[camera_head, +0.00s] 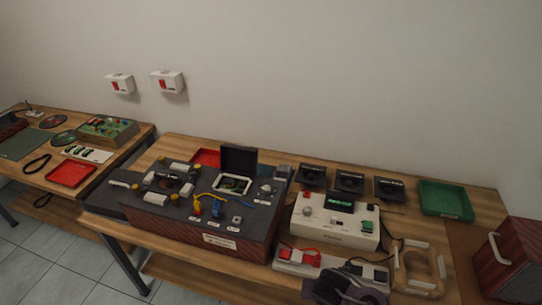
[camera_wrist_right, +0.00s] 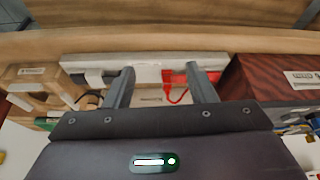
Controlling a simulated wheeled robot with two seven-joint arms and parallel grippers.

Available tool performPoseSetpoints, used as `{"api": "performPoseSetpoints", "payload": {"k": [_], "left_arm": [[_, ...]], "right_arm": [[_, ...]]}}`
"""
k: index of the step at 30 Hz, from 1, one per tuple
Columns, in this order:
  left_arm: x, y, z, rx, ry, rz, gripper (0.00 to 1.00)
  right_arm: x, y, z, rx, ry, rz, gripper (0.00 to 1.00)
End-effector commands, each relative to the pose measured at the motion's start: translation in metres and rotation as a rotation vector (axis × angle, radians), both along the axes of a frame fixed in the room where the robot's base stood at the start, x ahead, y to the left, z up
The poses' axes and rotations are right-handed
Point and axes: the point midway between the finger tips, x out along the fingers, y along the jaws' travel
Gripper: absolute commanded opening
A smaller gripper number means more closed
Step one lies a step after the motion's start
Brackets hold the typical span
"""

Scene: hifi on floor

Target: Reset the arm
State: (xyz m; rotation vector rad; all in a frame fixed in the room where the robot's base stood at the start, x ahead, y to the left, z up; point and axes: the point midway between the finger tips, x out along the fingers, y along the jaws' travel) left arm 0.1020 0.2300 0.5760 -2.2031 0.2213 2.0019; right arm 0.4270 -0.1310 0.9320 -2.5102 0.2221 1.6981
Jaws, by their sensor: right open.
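My right gripper (camera_head: 352,275) shows at the bottom of the head view, above the front of the main table, right of centre. In the right wrist view its two grey fingers (camera_wrist_right: 160,82) stand apart with nothing held between them. Beyond them lies a low white strip (camera_wrist_right: 145,62) with a red block and a red wire. In the head view this white strip (camera_head: 292,262) is at the table's front, partly hidden by the gripper. My left gripper is not in view.
The open hifi unit (camera_head: 215,245) stands left of the gripper, and a white tester box (camera_head: 335,228) behind it. A wooden frame (camera_head: 418,270) is close on the right. A green tray (camera_head: 445,199) and a dark red cabinet (camera_head: 512,258) are further right. A side table (camera_head: 50,165) stands left.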

Motion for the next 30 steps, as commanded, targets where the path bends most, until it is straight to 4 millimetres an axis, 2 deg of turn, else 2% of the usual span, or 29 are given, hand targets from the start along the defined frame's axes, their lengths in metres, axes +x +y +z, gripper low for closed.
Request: {"api": "performPoseSetpoints", "payload": {"k": [8, 14, 17, 20, 21, 23, 24, 26, 27, 30], "left_arm": [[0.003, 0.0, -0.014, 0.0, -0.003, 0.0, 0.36], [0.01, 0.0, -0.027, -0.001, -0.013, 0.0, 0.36], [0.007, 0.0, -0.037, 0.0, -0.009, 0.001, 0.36], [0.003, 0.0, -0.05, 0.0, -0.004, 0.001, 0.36], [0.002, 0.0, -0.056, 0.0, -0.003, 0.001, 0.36], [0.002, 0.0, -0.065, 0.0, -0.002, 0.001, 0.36], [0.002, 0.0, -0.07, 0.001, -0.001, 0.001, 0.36], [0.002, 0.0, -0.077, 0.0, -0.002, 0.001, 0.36], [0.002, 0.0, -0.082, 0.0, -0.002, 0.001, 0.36], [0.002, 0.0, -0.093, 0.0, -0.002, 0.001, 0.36]], "right_arm": [[-0.002, -0.01, -0.061, 0.02, 0.048, 0.035, 0.51], [-0.014, -0.023, -0.129, 0.039, 0.092, 0.076, 0.51], [-0.027, -0.033, -0.175, 0.049, 0.118, 0.102, 0.51], [-0.052, -0.047, -0.233, 0.056, 0.147, 0.134, 0.51], [-0.066, -0.053, -0.259, 0.058, 0.159, 0.15, 0.51], [-0.091, -0.062, -0.297, 0.056, 0.176, 0.175, 0.51], [-0.111, -0.068, -0.321, 0.054, 0.187, 0.193, 0.51], [-0.141, -0.076, -0.354, 0.047, 0.202, 0.22, 0.51], [-0.164, -0.081, -0.374, 0.04, 0.214, 0.237, 0.51], [-0.218, -0.09, -0.415, 0.02, 0.239, 0.286, 0.51]]}}
